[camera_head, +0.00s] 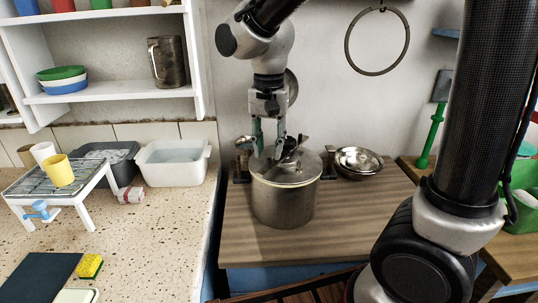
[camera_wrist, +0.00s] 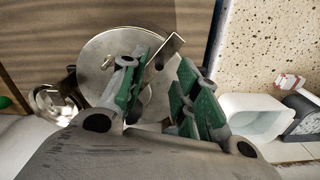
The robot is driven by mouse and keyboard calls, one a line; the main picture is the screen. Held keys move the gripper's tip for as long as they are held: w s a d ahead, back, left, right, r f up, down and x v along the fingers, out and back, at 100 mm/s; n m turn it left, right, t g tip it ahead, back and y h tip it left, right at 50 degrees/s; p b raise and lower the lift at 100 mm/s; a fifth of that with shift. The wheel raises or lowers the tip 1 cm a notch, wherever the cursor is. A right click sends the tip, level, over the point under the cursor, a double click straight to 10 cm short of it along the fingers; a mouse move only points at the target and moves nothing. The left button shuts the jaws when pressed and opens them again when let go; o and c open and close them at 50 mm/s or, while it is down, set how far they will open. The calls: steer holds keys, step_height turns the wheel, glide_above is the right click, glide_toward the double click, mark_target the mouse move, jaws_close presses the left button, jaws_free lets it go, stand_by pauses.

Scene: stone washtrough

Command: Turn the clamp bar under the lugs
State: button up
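A steel pot (camera_head: 284,203) stands on the wooden counter with its round lid (camera_wrist: 112,50) on. A flat metal clamp bar (camera_wrist: 170,45) lies across the lid, running obliquely in the wrist view; its end (camera_head: 302,139) shows just right of my gripper in the head view. My gripper (camera_head: 268,150) points down over the lid. Its two green-padded fingers (camera_wrist: 158,75) are apart, one on each side of the bar. I cannot tell whether either finger touches it. Dark upright brackets, perhaps the lugs, stand at the pot's left (camera_head: 242,165) and right (camera_head: 328,164). The fingers hide part of the bar.
A steel bowl (camera_head: 358,162) sits close right of the pot. A white basin (camera_head: 172,165) and a rack with cups (camera_head: 60,180) stand on the speckled counter at left. The wooden counter (camera_head: 270,250) is clear before the pot. A ring (camera_head: 377,70) hangs on the wall.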

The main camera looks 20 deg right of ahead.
mark_target(269, 158)
steer(key=shift+f, duration=1.5)
jaws_close()
